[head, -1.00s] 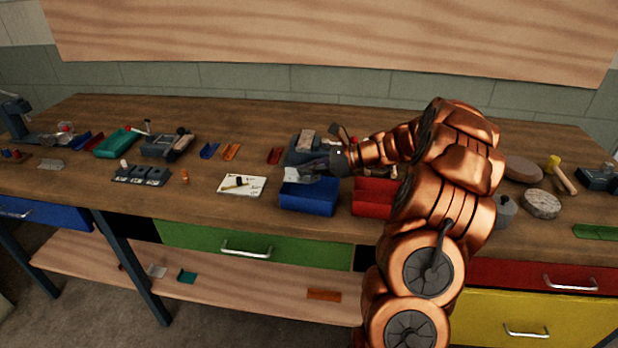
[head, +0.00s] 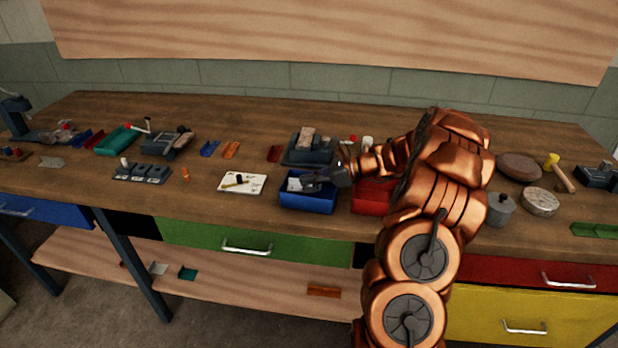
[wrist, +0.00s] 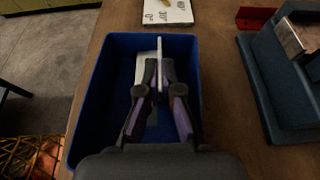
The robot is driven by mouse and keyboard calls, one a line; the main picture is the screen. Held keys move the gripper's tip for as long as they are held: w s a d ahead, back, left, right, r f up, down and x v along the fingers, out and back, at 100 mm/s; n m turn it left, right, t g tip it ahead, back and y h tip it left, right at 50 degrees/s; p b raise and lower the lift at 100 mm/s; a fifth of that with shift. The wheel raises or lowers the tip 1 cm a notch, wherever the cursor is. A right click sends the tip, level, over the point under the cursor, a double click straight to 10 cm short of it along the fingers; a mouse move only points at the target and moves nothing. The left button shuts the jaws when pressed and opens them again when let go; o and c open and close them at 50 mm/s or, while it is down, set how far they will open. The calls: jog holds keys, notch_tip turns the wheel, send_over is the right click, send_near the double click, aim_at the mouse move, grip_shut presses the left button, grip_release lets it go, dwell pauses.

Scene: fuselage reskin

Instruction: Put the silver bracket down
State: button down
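The silver bracket (wrist: 147,68) is L-shaped in the wrist view, with one upright flange between my fingertips and a flat flange to the left. My gripper (wrist: 160,70) is shut on that upright flange. In the head view my gripper (head: 312,182) reaches down into the blue bin (head: 308,204), and the pale bracket (head: 293,184) shows inside its rim. The blue bin's walls (wrist: 84,110) surround the bracket in the wrist view. I cannot tell whether the bracket touches the bin floor.
A red bin (head: 371,197) stands right of the blue bin, partly behind my arm. A grey-blue block fixture (head: 310,150) stands behind it. A white card (head: 242,183) lies to the left. The bench front edge is close below the bins.

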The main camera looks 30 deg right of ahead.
jog(key=shift+f, duration=0.2)
jog(key=c, duration=1.8)
grip_release()
jog(key=shift+c, duration=0.2)
jog(key=o, duration=0.5)
jog(key=shift+r, duration=0.25)
jog(key=v, duration=0.4)
jog(key=b+v, duration=0.1)
jog(key=v, duration=0.7)
jog(key=shift+r+b, duration=0.3)
jog(key=shift+r, duration=0.05)
